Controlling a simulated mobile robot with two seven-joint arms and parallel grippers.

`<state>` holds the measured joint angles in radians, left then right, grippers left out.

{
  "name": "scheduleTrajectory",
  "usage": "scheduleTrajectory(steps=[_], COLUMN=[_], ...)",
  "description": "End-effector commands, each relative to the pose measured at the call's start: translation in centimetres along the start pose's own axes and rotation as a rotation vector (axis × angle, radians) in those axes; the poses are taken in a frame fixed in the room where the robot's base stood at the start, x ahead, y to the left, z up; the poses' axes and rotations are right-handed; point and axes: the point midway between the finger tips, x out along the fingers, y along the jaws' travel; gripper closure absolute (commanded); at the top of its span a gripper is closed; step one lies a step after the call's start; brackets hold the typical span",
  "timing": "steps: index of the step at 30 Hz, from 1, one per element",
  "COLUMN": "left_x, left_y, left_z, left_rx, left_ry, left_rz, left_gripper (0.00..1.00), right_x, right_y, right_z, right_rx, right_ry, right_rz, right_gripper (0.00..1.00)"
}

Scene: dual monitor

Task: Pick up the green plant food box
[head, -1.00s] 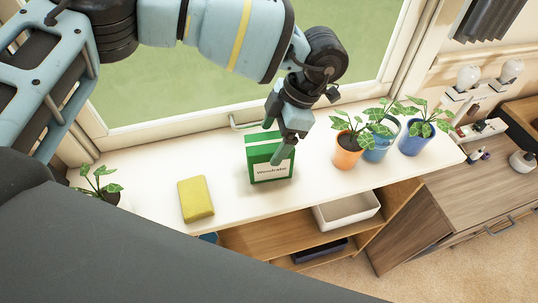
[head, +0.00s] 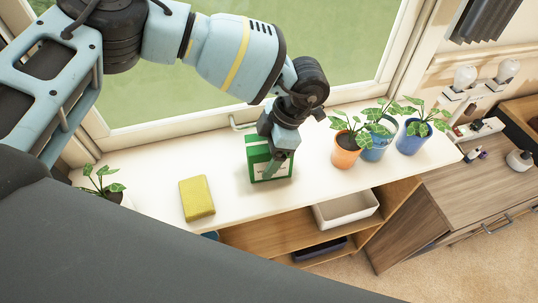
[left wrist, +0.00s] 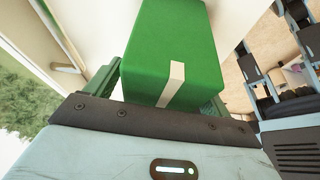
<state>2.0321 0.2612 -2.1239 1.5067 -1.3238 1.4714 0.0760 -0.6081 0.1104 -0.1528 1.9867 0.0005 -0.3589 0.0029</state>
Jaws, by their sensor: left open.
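The green plant food box (head: 256,150) stands upright on the white windowsill shelf, with a white label on its front that is partly covered by my gripper. My left gripper (head: 270,163) points down over the box, with one finger in front of it. In the left wrist view the box (left wrist: 172,45) fills the gap between the two fingers of my left gripper (left wrist: 168,88), which are open on either side of it. A pale strip shows on the box's near face. Whether the fingers touch it cannot be told. My right gripper is not in view.
A yellow sponge-like block (head: 197,198) lies left of the box. Another plant (head: 101,186) is at far left. The window is behind.

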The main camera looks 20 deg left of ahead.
Motion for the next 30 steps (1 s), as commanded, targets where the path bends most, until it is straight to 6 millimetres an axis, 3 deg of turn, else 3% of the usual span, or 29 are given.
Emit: scheduleTrajectory(steps=[16, 28, 30], left_x=[0.31, 0.3, 0.27], left_y=[0.02, 0.02, 0.03], left_z=[0.13, 0.13, 0.13], left_rx=[-0.001, -0.001, -0.001], left_ry=[0.0, 0.0, -0.001], left_rz=[0.0, 0.0, 0.001], left_gripper=[0.18, 0.71, 0.72], right_x=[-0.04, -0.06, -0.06], right_y=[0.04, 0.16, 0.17], right_z=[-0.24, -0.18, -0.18], right_rx=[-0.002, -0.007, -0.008], right_ry=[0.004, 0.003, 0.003], right_rz=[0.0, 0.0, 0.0], right_gripper=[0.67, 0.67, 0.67])
